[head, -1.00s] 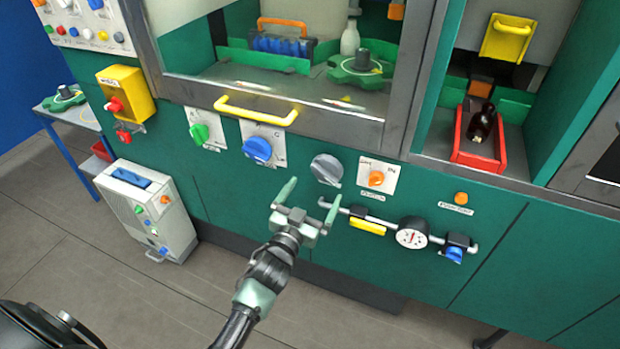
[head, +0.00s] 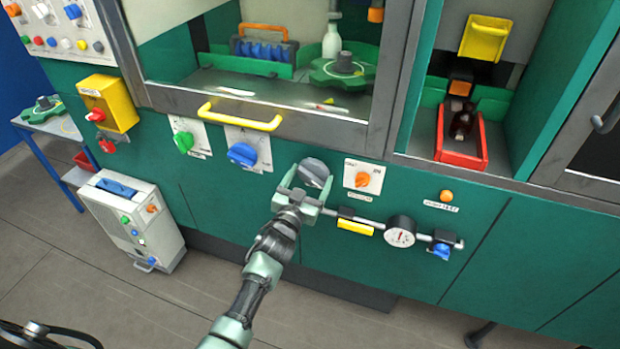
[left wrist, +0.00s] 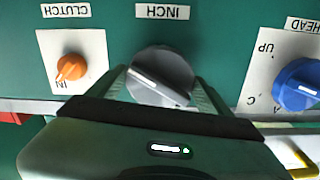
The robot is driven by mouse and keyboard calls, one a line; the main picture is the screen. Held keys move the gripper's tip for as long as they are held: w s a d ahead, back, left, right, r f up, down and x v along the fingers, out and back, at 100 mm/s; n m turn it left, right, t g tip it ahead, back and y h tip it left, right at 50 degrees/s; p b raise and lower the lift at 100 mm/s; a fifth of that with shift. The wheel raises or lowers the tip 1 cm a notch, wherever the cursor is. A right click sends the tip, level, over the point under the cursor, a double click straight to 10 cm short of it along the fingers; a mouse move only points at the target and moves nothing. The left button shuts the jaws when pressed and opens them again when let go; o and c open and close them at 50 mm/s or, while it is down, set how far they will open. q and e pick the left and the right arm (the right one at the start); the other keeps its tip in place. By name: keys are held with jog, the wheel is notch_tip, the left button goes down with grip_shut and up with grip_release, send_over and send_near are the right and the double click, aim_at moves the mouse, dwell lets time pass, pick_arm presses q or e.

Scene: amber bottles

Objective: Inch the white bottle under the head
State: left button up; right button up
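The white bottle (head: 332,38) stands upright behind the machine's window, beside a green star wheel (head: 343,72). My right gripper is not in view.
The orange CLUTCH knob (left wrist: 70,68) and blue HEAD knob (left wrist: 298,85) flank the INCH knob. A rail with a gauge (head: 400,232) runs low and right. A yellow handle (head: 240,116) sticks out above. A red tray (head: 461,158) holds a dark bottle (head: 463,124).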

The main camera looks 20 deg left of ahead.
pick_arm(q)
jog(key=c, duration=0.6)
jog(key=shift+m, duration=1.2)
jog(key=o, duration=1.3)
